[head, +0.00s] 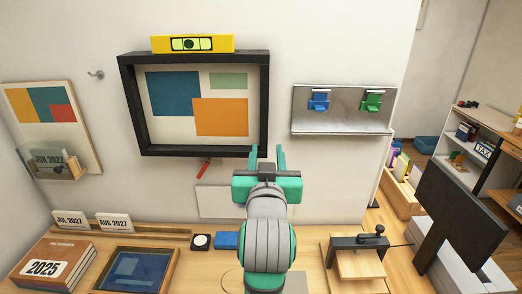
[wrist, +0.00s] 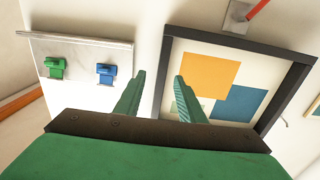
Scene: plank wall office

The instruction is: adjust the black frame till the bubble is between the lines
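The black frame (head: 127,105) hangs on the wall around a picture of coloured blocks. It looks slightly tilted, its left end lower in the head view. A yellow spirit level (head: 222,43) sits along its top edge. Its green vial (head: 189,44) shows, but the bubble is too small to place surely against the lines. My gripper (head: 267,152) is open and empty at the frame's lower right corner. In the wrist view, turned upside down, the frame's side bar (wrist: 169,45) shows between the spread fingertips (wrist: 159,76); I cannot tell whether they touch it.
A metal board (head: 343,118) with a blue clip and a green clip is on the wall right of the frame. A red stick (head: 205,168) is below the frame. A calendar book (head: 52,270), tray (head: 172,270) and black-and-wood device (head: 358,262) stand on the desk.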

